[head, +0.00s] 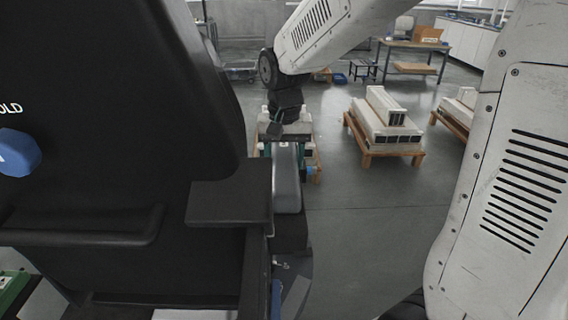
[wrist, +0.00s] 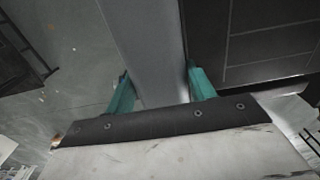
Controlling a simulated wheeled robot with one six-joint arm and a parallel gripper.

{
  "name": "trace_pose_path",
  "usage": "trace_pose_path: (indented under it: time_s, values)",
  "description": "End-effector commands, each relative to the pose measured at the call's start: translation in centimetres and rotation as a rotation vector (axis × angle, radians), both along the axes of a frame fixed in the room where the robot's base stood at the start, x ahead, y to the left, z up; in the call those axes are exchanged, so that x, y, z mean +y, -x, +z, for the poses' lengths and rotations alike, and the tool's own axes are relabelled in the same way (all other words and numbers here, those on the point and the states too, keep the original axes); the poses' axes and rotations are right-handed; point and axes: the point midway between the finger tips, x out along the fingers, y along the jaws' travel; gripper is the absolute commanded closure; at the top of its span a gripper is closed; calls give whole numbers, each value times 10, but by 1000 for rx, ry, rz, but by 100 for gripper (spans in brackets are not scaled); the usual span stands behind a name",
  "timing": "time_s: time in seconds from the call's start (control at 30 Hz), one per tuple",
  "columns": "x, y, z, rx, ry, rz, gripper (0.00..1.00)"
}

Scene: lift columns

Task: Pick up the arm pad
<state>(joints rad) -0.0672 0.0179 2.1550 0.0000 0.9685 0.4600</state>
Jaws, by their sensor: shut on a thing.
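The arm pad, which I take to be the long grey rounded piece (head: 286,180), stands below my gripper (head: 283,148) in the head view. In the wrist view the grey arm pad (wrist: 145,40) runs up between the two teal fingers of my gripper (wrist: 158,80), one finger on each side. My gripper is shut on it. The pad's lower end meets dark parts in the head view, and I cannot tell whether it rests on them. The fingertips are partly hidden.
A large black machine body (head: 110,110) with a blue knob (head: 18,153) fills the left, close to the pad. Pallets with stacked light parts (head: 384,130) stand at the back right, before a workbench (head: 412,46). The grey floor (head: 365,215) right of the pad is clear.

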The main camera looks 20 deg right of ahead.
Motion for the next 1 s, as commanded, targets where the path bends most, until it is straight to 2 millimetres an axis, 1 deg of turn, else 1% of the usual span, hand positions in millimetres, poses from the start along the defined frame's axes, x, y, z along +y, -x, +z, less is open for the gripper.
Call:
trace_pose_path:
  time_s: [0.17,0.27,0.37,0.47,0.67,0.8,0.9,1.0]
  values:
    - [0,0,4,-2,0,0,73]
    - [0,-1,12,-3,0,0,73]
    - [0,-1,23,-3,0,0,73]
    - [0,-1,38,-5,0,0,73]
    - [-6,43,41,-4,0,-1,73]
    - [-11,81,44,-4,0,-2,73]
    - [-14,105,46,-4,0,-1,73]
    - [-16,125,48,-4,-1,0,73]
